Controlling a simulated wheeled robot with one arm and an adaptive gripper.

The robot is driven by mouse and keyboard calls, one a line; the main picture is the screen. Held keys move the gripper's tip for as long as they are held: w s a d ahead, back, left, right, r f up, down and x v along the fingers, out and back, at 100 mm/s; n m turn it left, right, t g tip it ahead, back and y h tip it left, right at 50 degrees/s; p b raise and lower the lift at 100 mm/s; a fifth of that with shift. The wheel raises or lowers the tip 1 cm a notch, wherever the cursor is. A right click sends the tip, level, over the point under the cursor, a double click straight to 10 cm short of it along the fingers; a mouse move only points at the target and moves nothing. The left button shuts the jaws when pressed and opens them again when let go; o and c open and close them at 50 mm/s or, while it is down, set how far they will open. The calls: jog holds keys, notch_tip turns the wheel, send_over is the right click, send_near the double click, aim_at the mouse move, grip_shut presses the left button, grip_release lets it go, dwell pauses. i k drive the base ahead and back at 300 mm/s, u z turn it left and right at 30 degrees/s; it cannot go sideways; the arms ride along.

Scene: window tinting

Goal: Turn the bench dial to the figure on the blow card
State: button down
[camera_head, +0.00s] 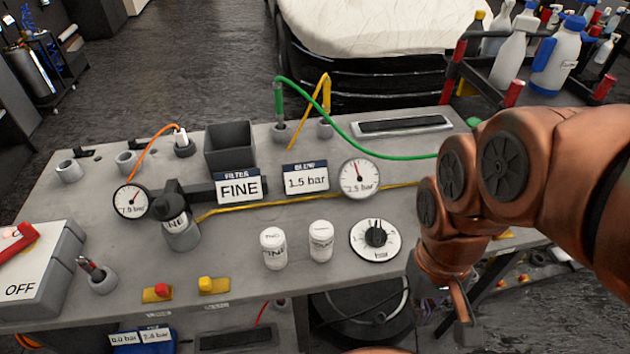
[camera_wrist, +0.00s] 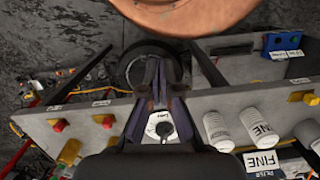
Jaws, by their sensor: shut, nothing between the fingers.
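The bench dial (camera_head: 357,240) is a white round plate with a black knob (camera_head: 376,234), at the front right of the grey bench. In the wrist view the dial (camera_wrist: 154,126) shows between the finger links. The blow card (camera_head: 305,181) stands behind it and reads 1.5 bar. The round gauge (camera_head: 360,178) beside the card seems to read 2.5 bar. My gripper (camera_wrist: 158,85) is shut and empty. In the head view my arm's end is at the right of the dial, past the bench's front edge, apart from the knob. The knob's exact setting is too small to read.
Two white jars (camera_head: 273,249) stand left of the dial. A filter card (camera_head: 239,186) reads FINE, with a 7.0 bar gauge (camera_head: 131,201) farther left. A yellow hose (camera_head: 262,205) and green hose (camera_head: 350,130) cross the bench. A bottle rack (camera_head: 513,90) stands behind right.

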aim_at(376, 238)
jog(key=z, duration=0.75)
jog(key=k, duration=0.65)
jog(key=u, duration=1.05)
jog(key=i, duration=0.5)
jog(key=u, duration=0.05)
